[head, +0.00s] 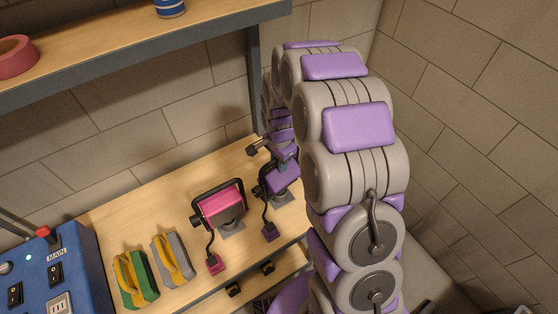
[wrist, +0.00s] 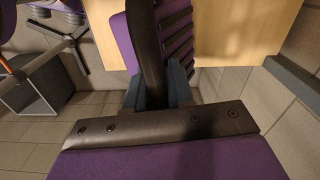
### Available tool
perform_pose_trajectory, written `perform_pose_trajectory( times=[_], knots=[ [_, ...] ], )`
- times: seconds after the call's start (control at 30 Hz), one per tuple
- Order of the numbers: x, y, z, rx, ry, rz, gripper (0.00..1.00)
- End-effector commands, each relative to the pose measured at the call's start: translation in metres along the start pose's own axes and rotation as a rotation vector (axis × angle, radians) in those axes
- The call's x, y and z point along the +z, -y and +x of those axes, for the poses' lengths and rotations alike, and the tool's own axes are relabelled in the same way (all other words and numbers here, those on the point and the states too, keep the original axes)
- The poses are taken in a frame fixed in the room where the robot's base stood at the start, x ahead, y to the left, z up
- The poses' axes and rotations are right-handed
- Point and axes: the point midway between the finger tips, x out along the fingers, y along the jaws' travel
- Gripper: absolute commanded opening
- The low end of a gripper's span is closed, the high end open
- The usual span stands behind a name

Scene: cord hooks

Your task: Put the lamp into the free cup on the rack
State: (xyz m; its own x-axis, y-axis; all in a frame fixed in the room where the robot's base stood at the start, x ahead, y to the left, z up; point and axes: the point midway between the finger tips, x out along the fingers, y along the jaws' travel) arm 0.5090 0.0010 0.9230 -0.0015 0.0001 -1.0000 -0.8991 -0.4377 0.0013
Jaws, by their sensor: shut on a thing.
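A purple work lamp (head: 283,178) with a dark handle stands over the right end of the bench, its cord running down to a small plug block (head: 270,232). My gripper (head: 279,158) is above it, partly hidden by my arm. In the wrist view my gripper (wrist: 152,92) is shut on the lamp's dark bar, beside the purple finned lamp body (wrist: 122,42). I cannot tell whether the lamp is clear of its base. A pink lamp (head: 222,202) stands to its left. I cannot make out the rack's free cup.
Grey (head: 173,258) and green (head: 136,279) blocks with yellow cords stand left on the bench (head: 130,205). A blue switch box (head: 55,270) is at far left. Black-yellow fittings (head: 233,289) sit below the front edge. A shelf (head: 130,50) hangs above; a wall is on the right.

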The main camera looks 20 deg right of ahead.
Motion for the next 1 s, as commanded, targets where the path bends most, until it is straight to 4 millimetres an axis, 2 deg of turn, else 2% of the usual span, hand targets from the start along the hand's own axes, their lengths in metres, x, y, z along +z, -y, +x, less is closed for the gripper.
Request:
perform_pose_trajectory(
  times=[0.13,0.17,0.47,0.77,0.87,1.0],
  knots=[
    [0.000,0.001,-0.001,-0.002,-0.001,0.000,0.00],
    [0.000,0.001,-0.001,-0.002,-0.001,0.000,0.23],
    [0.000,0.001,0.000,0.000,-0.001,0.000,0.52],
    [-0.001,0.001,-0.003,0.000,0.000,0.000,0.52],
    [-0.001,0.001,-0.012,-0.002,-0.001,0.000,0.52],
    [-0.001,0.002,-0.037,-0.004,-0.003,-0.001,0.52]
  ],
)
